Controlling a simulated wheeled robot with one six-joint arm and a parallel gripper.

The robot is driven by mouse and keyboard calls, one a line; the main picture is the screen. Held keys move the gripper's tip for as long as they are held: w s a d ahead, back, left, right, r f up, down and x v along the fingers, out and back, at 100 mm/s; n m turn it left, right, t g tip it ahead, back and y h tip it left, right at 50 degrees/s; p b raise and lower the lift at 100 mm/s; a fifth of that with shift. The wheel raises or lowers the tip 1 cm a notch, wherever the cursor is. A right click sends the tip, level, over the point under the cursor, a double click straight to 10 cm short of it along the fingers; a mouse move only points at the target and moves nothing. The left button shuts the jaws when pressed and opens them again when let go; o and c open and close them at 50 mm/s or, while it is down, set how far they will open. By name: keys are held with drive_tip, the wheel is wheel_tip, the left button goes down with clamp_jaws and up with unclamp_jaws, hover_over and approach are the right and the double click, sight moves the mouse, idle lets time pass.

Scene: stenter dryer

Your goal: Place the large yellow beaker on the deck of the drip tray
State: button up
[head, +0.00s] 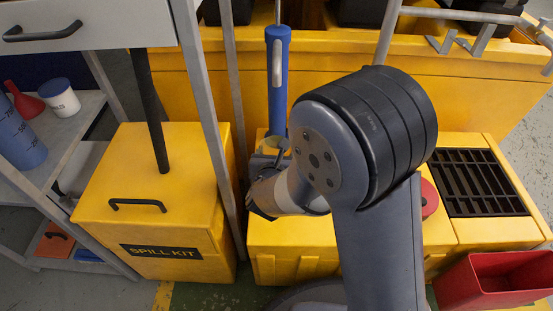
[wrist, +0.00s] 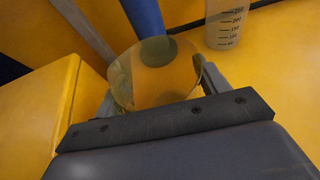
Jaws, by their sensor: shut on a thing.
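In the wrist view a round, see-through yellowish vessel, which looks like the large yellow beaker (wrist: 150,88), sits between the two fingers of my gripper (wrist: 160,90). The fingers touch its sides. A black slatted grating in a yellow frame, which looks like the drip tray (head: 523,228), lies to the right, apart from my gripper.
A yellow spill kit box (head: 100,210) stands left of the grey upright (head: 203,110). A blue cylinder (head: 278,95) rises behind my gripper. A pale graduated vessel (wrist: 226,28) stands nearby in the wrist view. A red bin (head: 490,287) stands in front of the grating.

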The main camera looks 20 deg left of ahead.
drive_tip(key=shift+f, duration=0.15)
drive_tip(key=shift+f, duration=0.1)
drive_tip(key=o, duration=1)
drive_tip(key=shift+s+r, duration=0.1)
drive_tip(key=shift+r, duration=0.1)
drive_tip(key=p+v, duration=0.4)
drive_tip(key=v, duration=0.7)
drive_tip(key=shift+s+d+p, duration=0.1)
drive_tip(key=shift+s+p, duration=0.3)
